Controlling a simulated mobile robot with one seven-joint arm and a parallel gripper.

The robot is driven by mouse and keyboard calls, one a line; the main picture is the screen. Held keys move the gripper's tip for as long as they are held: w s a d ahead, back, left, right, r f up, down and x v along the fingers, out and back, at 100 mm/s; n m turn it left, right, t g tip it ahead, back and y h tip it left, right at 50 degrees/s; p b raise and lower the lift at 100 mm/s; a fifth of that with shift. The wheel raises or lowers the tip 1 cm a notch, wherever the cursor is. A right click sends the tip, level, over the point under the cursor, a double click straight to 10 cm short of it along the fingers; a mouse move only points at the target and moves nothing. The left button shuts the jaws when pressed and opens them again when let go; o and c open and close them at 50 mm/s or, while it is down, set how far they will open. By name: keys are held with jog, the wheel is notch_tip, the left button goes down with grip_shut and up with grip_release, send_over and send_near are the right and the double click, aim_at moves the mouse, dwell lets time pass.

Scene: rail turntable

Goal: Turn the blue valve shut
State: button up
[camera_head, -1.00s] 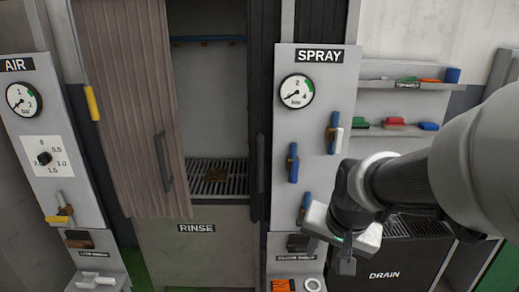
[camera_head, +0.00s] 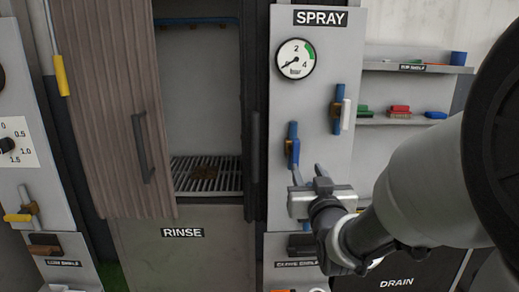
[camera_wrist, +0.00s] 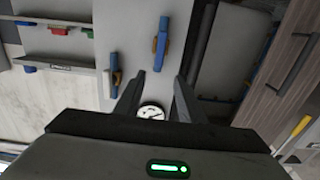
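The SPRAY panel (camera_head: 350,30) carries upright blue valve handles. One blue handle (camera_head: 292,145) is on the panel's left side, with a brown hub. Another (camera_head: 337,108) is higher and to the right, with a white piece beside it. Both also show in the upside-down wrist view, the left one here (camera_wrist: 161,38) and the right one here (camera_wrist: 115,80). My gripper (camera_head: 308,172) is just below the left handle in the head view, fingers apart with nothing between them. In the wrist view my gripper (camera_wrist: 160,76) is also open. The lower part of the panel is hidden behind my gripper.
A pressure gauge (camera_head: 295,59) sits above the valves, its needle low. Shelves (camera_head: 415,68) with small coloured items are to the right. The RINSE cabinet (camera_head: 183,233) with a partly open brown door (camera_head: 110,110) is to the left.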

aim_at(297, 148)
jog(key=w+p, duration=0.7)
jog(key=w, duration=1)
jog(key=shift+f, duration=0.1)
jog(key=shift+c, duration=0.4)
grip_shut()
